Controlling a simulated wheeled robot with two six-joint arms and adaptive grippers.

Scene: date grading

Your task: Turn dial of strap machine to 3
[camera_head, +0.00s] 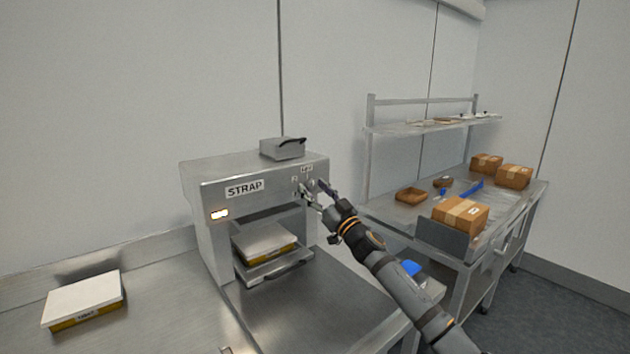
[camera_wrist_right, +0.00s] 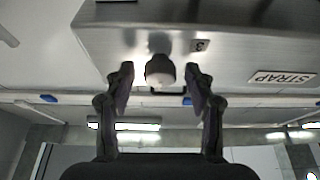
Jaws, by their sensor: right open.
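The strap machine (camera_head: 210,180) is a grey metal box labelled STRAP, with a lit indicator on its left front. In the head view the gripper largely covers the dial. My right gripper (camera_head: 313,190) is at the machine's upper right front. In the wrist view its open fingers (camera_wrist_right: 160,88) stand on either side of the knob, with gaps showing. The dial's present setting cannot be read.
A white-topped package (camera_head: 84,297) lies on the left counter, and a similar one (camera_head: 265,242) sits in the machine's opening. A grey box (camera_head: 282,149) stands on the machine. At right, a metal table with a shelf (camera_head: 430,126) holds cardboard boxes (camera_head: 460,214) and a brown tray (camera_head: 411,195).

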